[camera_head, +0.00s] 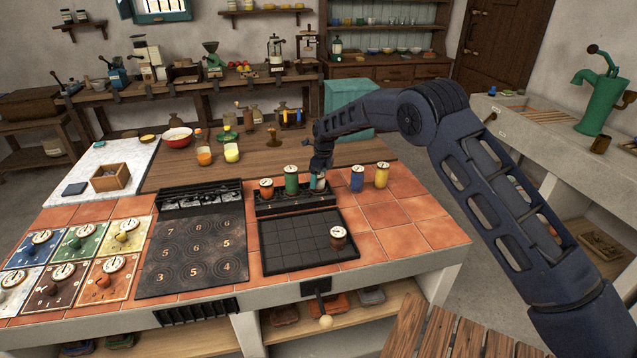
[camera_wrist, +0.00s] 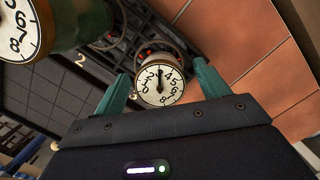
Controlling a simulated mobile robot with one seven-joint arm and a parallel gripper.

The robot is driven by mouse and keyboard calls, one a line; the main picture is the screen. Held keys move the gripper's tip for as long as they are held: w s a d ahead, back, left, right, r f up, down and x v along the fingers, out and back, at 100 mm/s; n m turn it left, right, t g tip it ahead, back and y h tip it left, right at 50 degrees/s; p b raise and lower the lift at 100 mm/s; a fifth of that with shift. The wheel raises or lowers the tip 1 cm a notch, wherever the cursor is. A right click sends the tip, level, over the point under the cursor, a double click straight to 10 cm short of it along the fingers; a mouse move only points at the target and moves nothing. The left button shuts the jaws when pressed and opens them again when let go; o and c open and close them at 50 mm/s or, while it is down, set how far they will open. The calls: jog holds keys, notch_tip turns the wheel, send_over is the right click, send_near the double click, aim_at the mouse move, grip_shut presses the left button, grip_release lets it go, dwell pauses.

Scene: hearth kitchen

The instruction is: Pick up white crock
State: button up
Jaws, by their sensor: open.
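A small crock with a numbered dial lid (camera_wrist: 160,86) stands in the black rack, between the two teal fingers of my gripper (camera_wrist: 163,78) in the wrist view. My gripper (camera_head: 318,172) is open, with a finger on either side of this crock at the rack's right end. I cannot tell whether the fingers touch it. The green crock (camera_head: 291,180) stands just left of it, and also shows in the wrist view (camera_wrist: 82,22).
The orange crock (camera_head: 266,189) fills the rack's left place. Blue (camera_head: 357,178) and yellow (camera_head: 381,175) crocks stand to the right on the tiles. A brown crock (camera_head: 338,239) sits on the black grid tray (camera_head: 290,250) in front. Bare tiles (camera_head: 405,215) lie at the right.

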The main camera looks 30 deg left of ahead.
jog(key=shift+a+f, duration=0.15)
jog(key=shift+f, duration=0.75)
jog(key=c, duration=1.2)
jog(key=shift+r, duration=0.1)
